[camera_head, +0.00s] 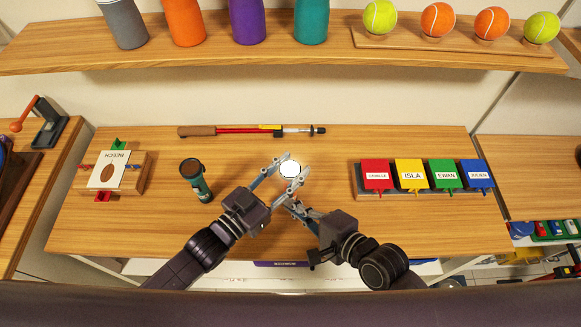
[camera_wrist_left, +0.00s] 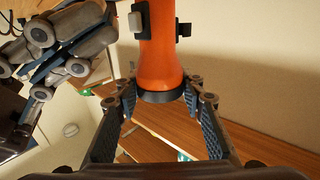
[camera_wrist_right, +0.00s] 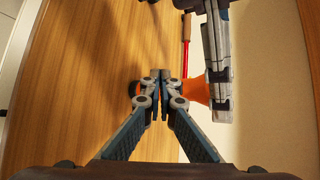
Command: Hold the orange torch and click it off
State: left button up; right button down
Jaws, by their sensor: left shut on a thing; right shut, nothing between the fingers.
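The orange torch (camera_wrist_left: 160,52) is held between the fingers of my left gripper (camera_head: 292,166), above the table. In the head view its round end (camera_head: 289,169) looks bright white, and the orange body is hidden below. The left wrist view shows a dark ring at one end and a grey button (camera_wrist_left: 136,22) on a black mount on its side. My right gripper (camera_head: 289,203) is shut and empty, close to the torch. In the right wrist view orange parts of the torch (camera_wrist_right: 195,91) show behind its fingertips (camera_wrist_right: 160,74); I cannot tell whether they touch.
A green torch (camera_head: 197,183) stands at the left on the table (camera_head: 270,240). A wooden box with a card (camera_head: 110,172) is further left. A red stick (camera_head: 240,131) lies at the back. Coloured named boxes (camera_head: 411,175) are at the right. A shelf (camera_head: 220,50) hangs above.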

jog(key=shift+w, duration=0.15)
dwell(0.4)
jog(key=shift+w, duration=0.3)
jog(key=shift+w, duration=0.3)
dwell(0.6)
jog(key=shift+s, duration=0.8)
jog(key=shift+s+d, duration=0.2)
jog(key=shift+s, duration=2.8)
